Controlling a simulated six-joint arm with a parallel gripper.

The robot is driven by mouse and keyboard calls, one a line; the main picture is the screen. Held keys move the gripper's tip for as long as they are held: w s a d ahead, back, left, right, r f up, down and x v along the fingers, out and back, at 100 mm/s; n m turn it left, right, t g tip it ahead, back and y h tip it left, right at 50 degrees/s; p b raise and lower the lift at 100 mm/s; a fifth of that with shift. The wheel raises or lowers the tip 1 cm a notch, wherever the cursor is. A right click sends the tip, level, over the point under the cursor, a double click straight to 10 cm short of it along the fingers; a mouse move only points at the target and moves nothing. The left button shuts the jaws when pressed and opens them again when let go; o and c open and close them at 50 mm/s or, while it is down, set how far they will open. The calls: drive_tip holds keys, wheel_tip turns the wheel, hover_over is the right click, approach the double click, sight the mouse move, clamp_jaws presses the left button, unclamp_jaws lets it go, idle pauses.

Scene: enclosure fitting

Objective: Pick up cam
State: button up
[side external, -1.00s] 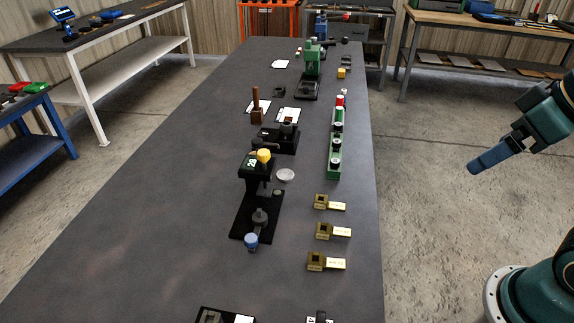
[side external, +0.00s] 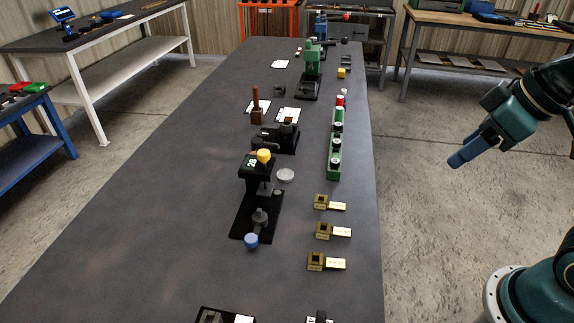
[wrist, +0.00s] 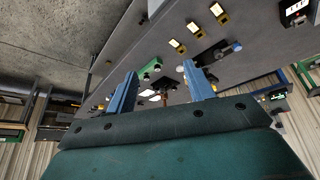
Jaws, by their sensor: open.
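My gripper (side external: 457,160) is right of the long dark table, over the floor and clear of everything. In the wrist view, its two blue fingers stand apart with nothing held between them (wrist: 160,78). I cannot tell for sure which small part is the cam. Three brass-coloured blocks with white labels stand in a row near the table's right edge: the far one (side external: 321,201), the middle one (side external: 323,231) and the near one (side external: 316,262). What sits in them is too small to tell. They also show at the top of the wrist view (wrist: 195,29).
A black press with a yellow knob (side external: 258,172) stands left of the blocks, a clear round dish (side external: 286,175) beside it. A green rail with round parts (side external: 334,160) stands further back. A green press (side external: 312,62) is beyond. The table's left front (side external: 120,240) is bare.

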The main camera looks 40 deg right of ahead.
drive_tip(key=w+a+f+n+g+y, duration=0.2)
drive_tip(key=w+a+f+n, duration=0.4)
drive_tip(key=w+a+f, duration=0.3)
drive_tip(key=shift+w+a+f+n+y, duration=0.3)
drive_tip(key=shift+w+a+f+n, duration=0.1)
drive_tip(key=shift+w+f, duration=0.65)
drive_tip(key=shift+w, duration=0.1)
hover_over(328, 228)
drive_tip(key=s+d, duration=0.2)
drive_tip(key=shift+w+a+f, duration=0.1)
drive_tip(key=shift+a+f, duration=0.05)
drive_tip(key=shift+f, duration=1.8)
drive_tip(key=shift+w+a+f, duration=0.1)
drive_tip(key=shift+f, duration=1.8)
drive_tip(key=shift+f, duration=0.15)
drive_tip(key=shift+x, duration=2.5)
drive_tip(key=shift+s+d, duration=0.1)
drive_tip(key=shift+s, duration=0.05)
clamp_jaws()
